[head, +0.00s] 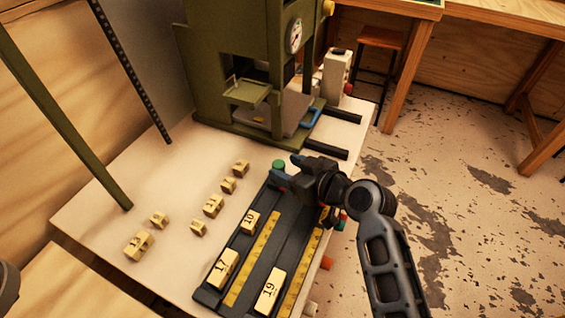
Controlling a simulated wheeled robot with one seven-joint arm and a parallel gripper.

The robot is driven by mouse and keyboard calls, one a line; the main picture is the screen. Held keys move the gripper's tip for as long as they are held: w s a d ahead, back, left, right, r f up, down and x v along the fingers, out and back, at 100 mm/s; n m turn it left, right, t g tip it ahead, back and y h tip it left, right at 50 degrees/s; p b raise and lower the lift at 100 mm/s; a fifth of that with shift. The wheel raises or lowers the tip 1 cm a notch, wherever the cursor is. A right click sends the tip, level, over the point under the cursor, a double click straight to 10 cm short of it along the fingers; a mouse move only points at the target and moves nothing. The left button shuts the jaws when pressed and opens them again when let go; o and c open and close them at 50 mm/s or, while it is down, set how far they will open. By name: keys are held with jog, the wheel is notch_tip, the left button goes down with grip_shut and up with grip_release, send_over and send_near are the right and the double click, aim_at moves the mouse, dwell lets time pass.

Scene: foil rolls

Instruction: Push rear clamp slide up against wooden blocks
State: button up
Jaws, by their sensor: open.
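A dark clamp fixture (208,294) with two yellow rulers (251,257) lies along the right side of the pale table. Wooden blocks marked 17 (223,268), 10 (250,221) and 19 (270,290) sit in its channels. My gripper (288,169) is over the fixture's far end, beyond the blocks, with its blue-tipped fingers apart and nothing seen between them. A green knob (278,163) shows close to the fingertips. The rear clamp slide cannot be made out clearly; my gripper and wrist cover much of that end. Contact with the fixture cannot be told.
Several loose wooden blocks (213,206) lie on the table (120,195) left of the fixture. A green press (235,65) with a gauge stands at the back. Red knobs (327,263) stick out at the table's right edge. A stool (381,38) stands beyond.

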jog(key=shift+x, duration=1.2)
jog(key=shift+c, duration=0.5)
grip_shut()
